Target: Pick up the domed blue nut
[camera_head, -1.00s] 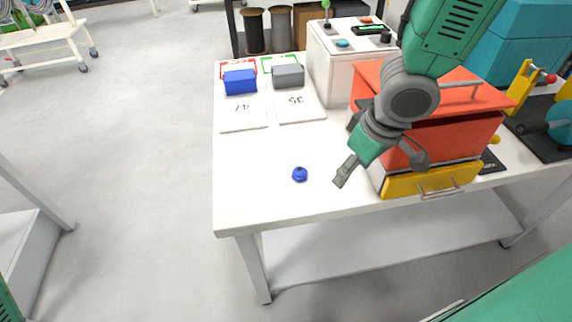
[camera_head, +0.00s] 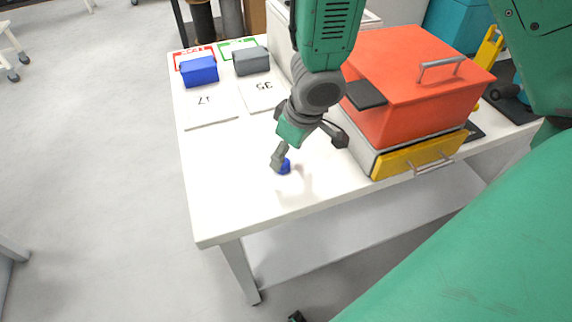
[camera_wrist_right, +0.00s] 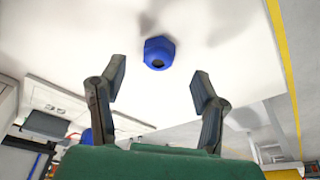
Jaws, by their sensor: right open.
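The domed blue nut (camera_head: 284,167) lies on the white table (camera_head: 225,205) near its front edge. In the right wrist view the nut (camera_wrist_right: 158,53) sits beyond and between the two fingertips, with bare table around it. My right gripper (camera_head: 305,150) is over the nut, with one finger partly in front of it in the head view. In the right wrist view the right gripper (camera_wrist_right: 158,85) is open and empty, its fingers spread on both sides of the nut's line. I cannot see contact with the nut. My left gripper is not in view.
A red toolbox (camera_head: 420,85) with a yellow drawer (camera_head: 420,156) stands right of the gripper. A blue bin (camera_head: 199,71) and a grey bin (camera_head: 251,61) stand at the back left beside numbered cards. The table's front left is clear.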

